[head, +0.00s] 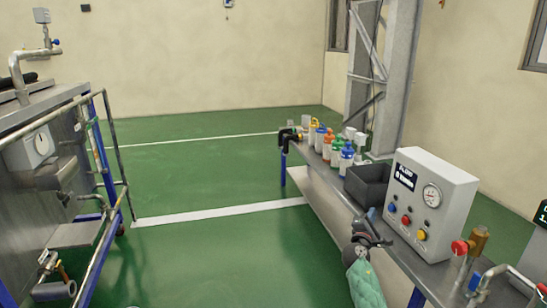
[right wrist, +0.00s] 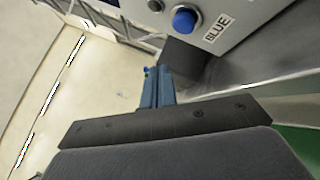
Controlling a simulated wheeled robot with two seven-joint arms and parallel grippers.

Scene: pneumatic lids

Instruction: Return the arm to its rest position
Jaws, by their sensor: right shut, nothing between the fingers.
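My right gripper (head: 371,214) is in the head view at the front edge of the metal bench, left of the white control box (head: 462,208). It is shut and empty. In the right wrist view its blue fingers (right wrist: 151,74) are together, pointing toward a dark bin (right wrist: 184,62). A blue button (right wrist: 185,21) with a BLUE label is on the panel close by; the fingers look apart from it. My left gripper is out of view.
The bench carries a dark bin (head: 368,186) and several bottles with coloured lids (head: 336,155). The control box has a gauge (head: 432,196) and buttons. Pipe valves (head: 460,247) stand at the near right. A railed metal unit (head: 30,190) is at left. Green floor between is clear.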

